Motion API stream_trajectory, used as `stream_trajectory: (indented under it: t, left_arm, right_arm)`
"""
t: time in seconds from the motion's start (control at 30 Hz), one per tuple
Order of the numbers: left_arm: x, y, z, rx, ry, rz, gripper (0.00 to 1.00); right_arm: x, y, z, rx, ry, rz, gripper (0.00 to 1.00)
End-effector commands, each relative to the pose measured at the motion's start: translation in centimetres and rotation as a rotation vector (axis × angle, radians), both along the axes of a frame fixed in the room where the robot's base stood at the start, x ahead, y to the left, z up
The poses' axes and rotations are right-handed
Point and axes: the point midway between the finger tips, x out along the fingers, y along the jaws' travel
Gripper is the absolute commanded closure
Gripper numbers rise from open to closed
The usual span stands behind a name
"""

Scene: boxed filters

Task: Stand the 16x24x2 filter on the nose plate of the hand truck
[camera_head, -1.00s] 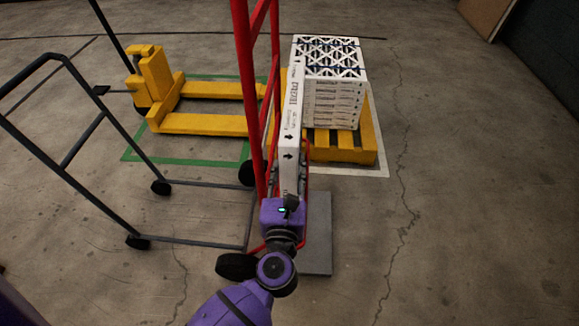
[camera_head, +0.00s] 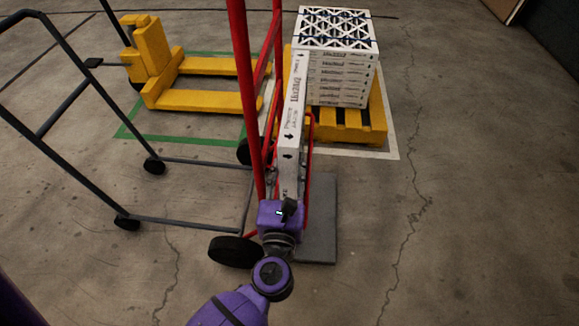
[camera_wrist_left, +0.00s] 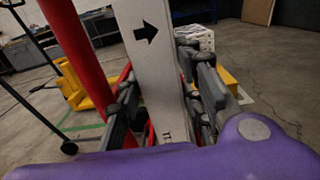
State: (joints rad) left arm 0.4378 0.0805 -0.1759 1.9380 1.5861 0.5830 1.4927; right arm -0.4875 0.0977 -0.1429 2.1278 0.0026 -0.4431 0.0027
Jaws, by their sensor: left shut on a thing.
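My left gripper (camera_head: 286,196) is shut on a white boxed filter (camera_head: 291,125), held upright with its narrow printed edge toward me. In the left wrist view the grey fingers of the gripper (camera_wrist_left: 163,100) press on both sides of the filter (camera_wrist_left: 150,65). The red hand truck (camera_head: 241,85) stands upright, its rails close beside the filter; a red rail (camera_wrist_left: 75,50) also shows in the left wrist view. Its grey nose plate (camera_head: 321,225) lies at floor level, to the right of my gripper. The filter's lower end is hidden, so contact with the plate cannot be told. My right gripper is out of view.
A stack of white filters (camera_head: 340,75) sits on a yellow pallet (camera_head: 372,125) behind the truck. A yellow pallet jack (camera_head: 155,60) stands at the back left. A dark cart frame (camera_head: 75,95) fills the left. The floor at right is clear.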

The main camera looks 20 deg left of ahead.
Motion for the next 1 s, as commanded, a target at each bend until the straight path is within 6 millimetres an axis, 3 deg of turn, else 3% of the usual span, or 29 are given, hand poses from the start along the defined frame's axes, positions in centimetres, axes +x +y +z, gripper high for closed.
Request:
stream_trajectory:
  t: [0.43, 0.47, 0.6, 1.0]
  left_arm:
    - [0.05, 0.0, -0.41, 0.001, -0.004, 0.0, 1.0]
    - [0.05, 0.0, -0.41, 0.001, -0.004, 0.0, 0.62]
    - [0.04, 0.0, -0.47, 0.001, -0.003, 0.0, 0.44]
    - [-0.74, -0.17, -0.75, 0.0, 0.003, 0.0, 0.44]
  right_arm:
    - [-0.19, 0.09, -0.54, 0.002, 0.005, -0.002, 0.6]
    - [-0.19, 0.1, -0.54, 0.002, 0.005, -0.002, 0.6]
    - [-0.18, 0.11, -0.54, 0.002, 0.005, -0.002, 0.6]
    - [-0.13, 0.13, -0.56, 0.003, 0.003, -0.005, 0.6]
